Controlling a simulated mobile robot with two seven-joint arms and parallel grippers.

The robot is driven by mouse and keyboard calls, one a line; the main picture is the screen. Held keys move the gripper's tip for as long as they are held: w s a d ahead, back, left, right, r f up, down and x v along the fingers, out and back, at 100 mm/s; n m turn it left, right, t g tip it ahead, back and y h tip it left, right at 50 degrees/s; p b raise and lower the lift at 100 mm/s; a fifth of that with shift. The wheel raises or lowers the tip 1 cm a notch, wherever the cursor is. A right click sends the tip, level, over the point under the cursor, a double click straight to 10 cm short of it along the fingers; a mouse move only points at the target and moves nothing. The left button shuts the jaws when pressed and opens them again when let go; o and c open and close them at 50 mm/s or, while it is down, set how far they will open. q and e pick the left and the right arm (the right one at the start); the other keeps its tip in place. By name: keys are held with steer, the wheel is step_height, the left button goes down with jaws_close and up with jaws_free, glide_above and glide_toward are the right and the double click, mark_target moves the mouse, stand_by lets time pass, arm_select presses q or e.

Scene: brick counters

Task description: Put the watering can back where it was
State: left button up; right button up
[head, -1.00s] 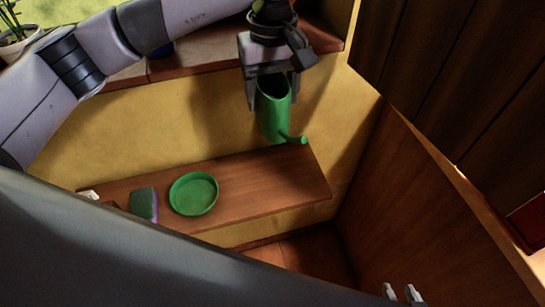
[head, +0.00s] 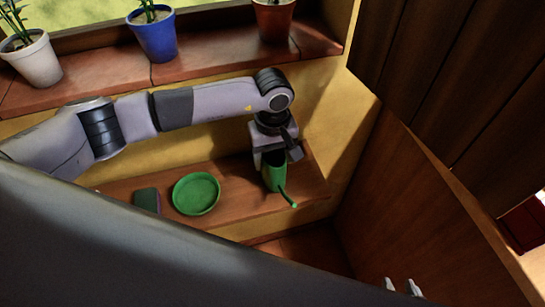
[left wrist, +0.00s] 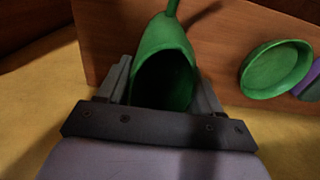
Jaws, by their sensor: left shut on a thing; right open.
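The green watering can (head: 273,176) is at the right part of the wooden shelf (head: 240,213) in the head view, its spout pointing toward the lower right. My left gripper (head: 274,163) comes down from above and is shut on the can's upper body. In the left wrist view the can (left wrist: 166,60) sits between the two fingers, its dark opening facing the camera. Whether its base touches the shelf, I cannot tell. My right gripper (head: 402,288) shows only as light fingertips at the bottom edge, open and empty.
A green dish (head: 196,193) and a sponge (head: 147,200) lie on the shelf left of the can. White (head: 37,62), blue (head: 154,38) and terracotta (head: 273,18) plant pots stand on the windowsill above. A wooden panel (head: 420,205) rises at the right.

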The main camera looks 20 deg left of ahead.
arm_select(q)
steer(key=shift+f, duration=0.65)
steer(key=shift+f, duration=0.1)
steer(key=o, duration=1.5)
steer(key=shift+o, duration=0.2)
